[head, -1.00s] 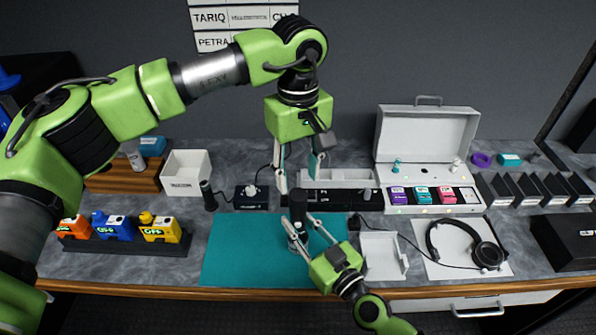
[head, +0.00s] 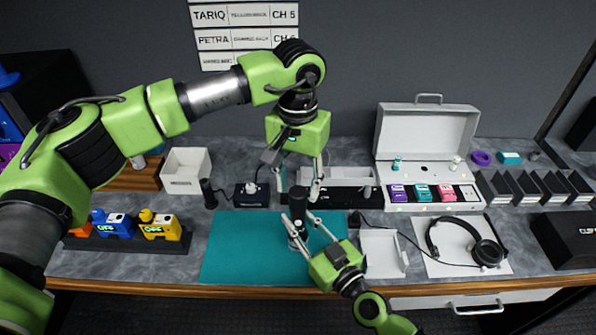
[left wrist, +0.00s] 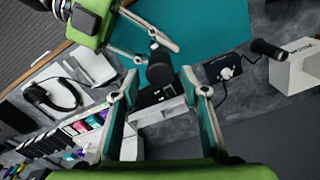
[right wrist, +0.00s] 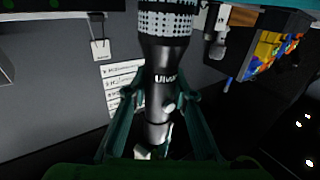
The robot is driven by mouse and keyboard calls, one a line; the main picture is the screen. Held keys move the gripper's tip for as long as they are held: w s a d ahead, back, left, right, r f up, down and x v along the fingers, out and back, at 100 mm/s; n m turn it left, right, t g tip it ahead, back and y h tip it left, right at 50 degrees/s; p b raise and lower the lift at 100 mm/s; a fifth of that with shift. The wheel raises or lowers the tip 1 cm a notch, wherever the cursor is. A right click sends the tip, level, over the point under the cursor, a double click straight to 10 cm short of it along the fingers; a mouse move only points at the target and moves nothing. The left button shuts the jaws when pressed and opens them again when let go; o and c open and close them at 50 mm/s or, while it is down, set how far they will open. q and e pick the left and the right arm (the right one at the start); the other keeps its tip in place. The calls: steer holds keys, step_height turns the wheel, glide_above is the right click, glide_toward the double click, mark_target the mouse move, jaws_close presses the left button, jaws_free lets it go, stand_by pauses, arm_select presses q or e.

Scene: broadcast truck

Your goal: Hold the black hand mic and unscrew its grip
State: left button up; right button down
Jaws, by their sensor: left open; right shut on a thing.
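The black hand mic (head: 298,204) stands roughly upright above the teal mat (head: 235,255) in the head view. My right gripper (head: 302,230) is shut around its lower body. The right wrist view shows the mic's black barrel (right wrist: 162,65) with white lettering and a perforated pale band, between my right fingers (right wrist: 155,108). My left gripper (head: 299,190) is open, pointing down, with its fingers around the level of the mic's dark upper end. In the left wrist view the mic (left wrist: 160,66) lies just beyond my open left fingers (left wrist: 165,92). Whether they touch it is unclear.
A black stick-shaped thing (head: 208,193) stands left of a small black box (head: 251,195). A white bin (head: 186,171), an open white case (head: 427,150), a small white tray (head: 383,253) and headphones (head: 487,252) surround the mat. Most of the mat is clear.

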mark_target(298, 191)
arm_select(q)
steer(key=shift+f, duration=2.15)
steer(key=shift+c, duration=0.4)
